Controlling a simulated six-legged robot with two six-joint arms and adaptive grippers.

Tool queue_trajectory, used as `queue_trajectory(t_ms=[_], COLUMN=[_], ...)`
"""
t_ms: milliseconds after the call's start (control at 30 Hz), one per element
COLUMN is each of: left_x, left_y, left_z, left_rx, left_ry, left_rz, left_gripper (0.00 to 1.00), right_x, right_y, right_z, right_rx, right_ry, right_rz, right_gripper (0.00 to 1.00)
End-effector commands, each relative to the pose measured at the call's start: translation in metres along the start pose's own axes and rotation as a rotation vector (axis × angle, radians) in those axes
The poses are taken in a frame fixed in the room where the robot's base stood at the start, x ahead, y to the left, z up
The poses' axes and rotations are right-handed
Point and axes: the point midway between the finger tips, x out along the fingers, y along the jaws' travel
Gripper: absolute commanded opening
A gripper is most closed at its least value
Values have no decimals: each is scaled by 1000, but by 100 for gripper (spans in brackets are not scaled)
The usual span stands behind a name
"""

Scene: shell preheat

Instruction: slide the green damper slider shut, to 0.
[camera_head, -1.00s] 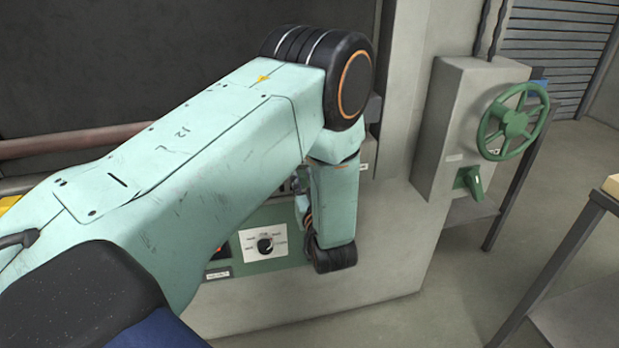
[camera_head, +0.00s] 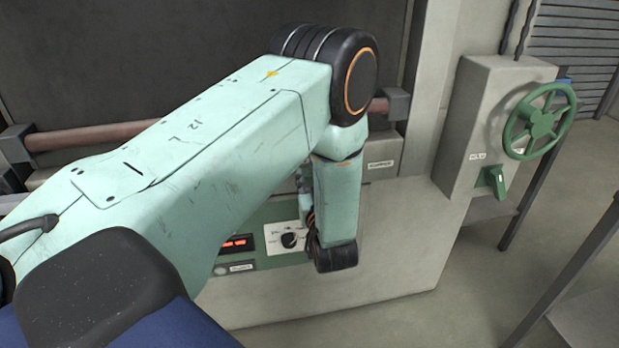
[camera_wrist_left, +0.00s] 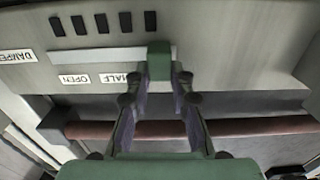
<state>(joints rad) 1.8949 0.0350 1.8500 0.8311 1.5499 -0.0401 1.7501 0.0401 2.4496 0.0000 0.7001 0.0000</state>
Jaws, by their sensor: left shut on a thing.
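The green damper slider (camera_wrist_left: 160,62) shows in the left wrist view as a small upright block at the right of a pale slot. It is just right of the HALF label (camera_wrist_left: 120,77); the OPEN label (camera_wrist_left: 74,79) is farther left. My left gripper (camera_wrist_left: 160,78) has its two fingertips on either side of the slider and is shut on it. In the head view the slider is hidden behind my left arm, and the gripper is mostly hidden too. My right gripper is not in view.
A DAMPER label (camera_wrist_left: 16,56) and several dark vents are near the slot. A reddish bar (camera_head: 95,137) crosses the furnace front. A panel with a knob (camera_head: 290,240) and a red display (camera_head: 236,243) is below my arm. A green handwheel (camera_head: 540,121) stands at the right.

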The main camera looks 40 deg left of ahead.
Motion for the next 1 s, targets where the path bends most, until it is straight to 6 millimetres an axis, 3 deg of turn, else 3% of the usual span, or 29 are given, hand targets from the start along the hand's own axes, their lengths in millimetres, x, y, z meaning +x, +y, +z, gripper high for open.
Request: queue_trajectory(t_ms=[100, 133, 400, 733, 1000], left_x=[0, 0, 0, -3, -41], left_y=[-2, -2, -2, -3, -1], left_z=[0, 0, 0, 0, 0], left_rx=[0, 0, 0, 1, 3], left_ry=[1, 1, 0, -1, -1], left_rz=[-9, -9, -5, -1, 4], left_gripper=[0, 23, 45, 45, 45], right_x=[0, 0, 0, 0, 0], right_y=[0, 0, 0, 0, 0], right_z=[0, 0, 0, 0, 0], right_rx=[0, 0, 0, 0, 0], right_ry=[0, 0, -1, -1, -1], right_rz=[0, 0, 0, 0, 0], right_gripper=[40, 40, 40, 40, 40])
